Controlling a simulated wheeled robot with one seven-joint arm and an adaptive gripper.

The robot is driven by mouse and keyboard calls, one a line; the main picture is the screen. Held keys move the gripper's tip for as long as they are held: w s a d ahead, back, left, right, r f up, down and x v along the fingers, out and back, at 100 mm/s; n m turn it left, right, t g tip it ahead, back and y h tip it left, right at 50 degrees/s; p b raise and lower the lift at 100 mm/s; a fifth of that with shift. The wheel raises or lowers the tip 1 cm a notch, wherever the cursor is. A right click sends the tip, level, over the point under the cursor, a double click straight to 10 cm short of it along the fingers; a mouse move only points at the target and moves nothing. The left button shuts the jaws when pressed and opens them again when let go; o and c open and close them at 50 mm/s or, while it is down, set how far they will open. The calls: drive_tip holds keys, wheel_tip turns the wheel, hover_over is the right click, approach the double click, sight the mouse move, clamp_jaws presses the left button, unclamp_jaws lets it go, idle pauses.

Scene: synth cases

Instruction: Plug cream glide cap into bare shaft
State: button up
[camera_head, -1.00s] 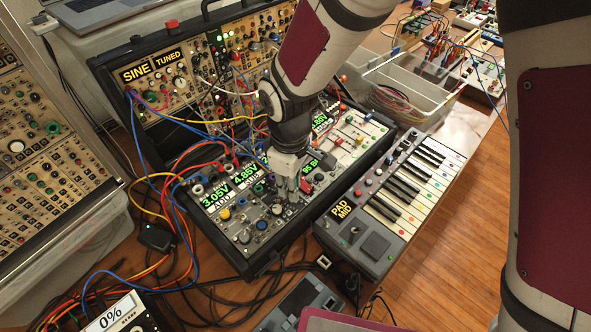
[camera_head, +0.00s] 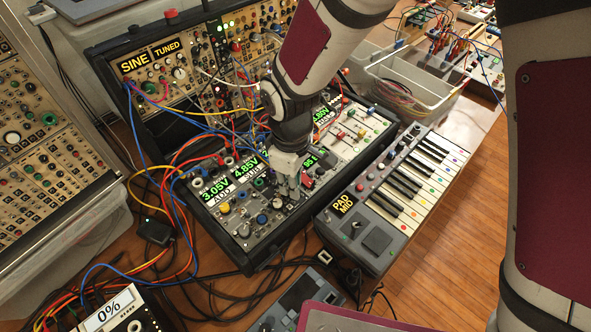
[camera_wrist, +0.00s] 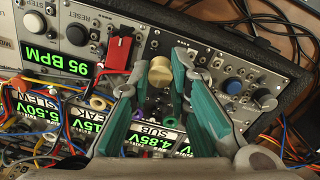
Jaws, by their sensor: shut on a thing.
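My gripper (camera_head: 287,189) hangs over the front part of the lower synth panel (camera_head: 262,228), right of the 4.85V display. In the wrist view my gripper (camera_wrist: 159,80) has its two green-padded fingers close on either side of the cream glide cap (camera_wrist: 160,68). It is shut on this round, cream-tan cap, which shows between the fingertips. The panel face lies just beyond the cap. I cannot make out the bare shaft; the cap and fingers may hide it. Whether the cap touches anything below is unclear. In the head view the fingers hide the cap.
Patch cables (camera_head: 185,150) cross the panel's left. A keyboard (camera_head: 400,195) sits to the right.

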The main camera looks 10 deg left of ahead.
drive_tip(key=shift+f, duration=0.55)
drive_tip(key=o, duration=0.8)
drive_tip(key=shift+r, duration=0.1)
drive_tip(key=shift+s+r, duration=0.1)
drive_tip(key=shift+r, duration=5.85)
